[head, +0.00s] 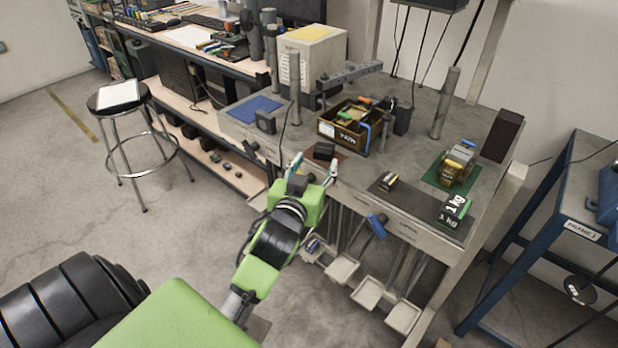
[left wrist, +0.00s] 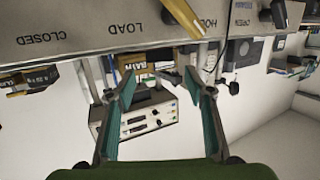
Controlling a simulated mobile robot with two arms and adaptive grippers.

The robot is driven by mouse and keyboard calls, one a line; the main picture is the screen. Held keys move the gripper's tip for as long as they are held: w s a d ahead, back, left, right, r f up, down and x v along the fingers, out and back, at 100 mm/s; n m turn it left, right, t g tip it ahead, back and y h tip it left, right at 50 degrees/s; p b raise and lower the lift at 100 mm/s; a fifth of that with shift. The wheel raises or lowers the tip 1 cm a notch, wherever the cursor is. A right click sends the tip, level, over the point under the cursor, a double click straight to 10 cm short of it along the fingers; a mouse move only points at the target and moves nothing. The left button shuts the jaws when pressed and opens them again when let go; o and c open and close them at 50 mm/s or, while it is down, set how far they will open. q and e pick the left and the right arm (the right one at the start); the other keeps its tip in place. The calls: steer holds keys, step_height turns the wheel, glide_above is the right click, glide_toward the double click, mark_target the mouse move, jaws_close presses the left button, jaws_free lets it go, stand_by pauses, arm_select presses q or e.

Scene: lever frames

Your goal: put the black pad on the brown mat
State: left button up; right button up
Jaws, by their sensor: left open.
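The black pad (head: 324,151) is a small dark block near the front edge of the grey bench. It appears to rest on the brown mat (head: 341,155), a small reddish-brown patch showing around it. My left gripper (head: 315,169) is open, at the bench's front edge just on the near side of the pad, with its fingertips spread to either side. The open left gripper (left wrist: 165,90) also shows in the left wrist view, with nothing held between its fingers. I cannot pick out the pad surely in that view. My right gripper is not in view.
A brown crate (head: 343,130) of tools stands behind the pad. A blue mat (head: 253,108) lies left. A blue-handled lever (head: 377,226) hangs at the bench front.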

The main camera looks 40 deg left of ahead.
arm_select(q)
steer(key=f+v, duration=0.1)
steer(key=v, duration=0.5)
steer(key=d+f+m+g+h, duration=0.2)
steer(key=d+f, duration=0.1)
steer(key=f, duration=1.2)
steer(key=d+f+m+g+h, duration=0.1)
steer(key=d+f+g+h, duration=0.2)
steer(key=f, duration=1.2)
steer(key=s+d+f+m+g, duration=0.25)
steer(key=s+f, duration=0.45)
steer(key=f, duration=0.5)
steer(key=s+d+f+g, duration=0.2)
steer(key=s+f+g, duration=0.1)
steer(key=s+f, duration=1.2)
steer(key=s+f+g, duration=0.2)
steer(key=s+f, duration=0.1)
steer(key=s, duration=0.6)
steer(key=s+a+f+g, duration=0.1)
steer(key=s+f, duration=0.3)
steer(key=s, duration=0.5)
steer(key=shift+s+a+f+m+g+h, duration=0.15)
steer(key=shift+s+a+m+g+h, duration=0.05)
steer(key=shift+s+m+g+h, duration=0.2)
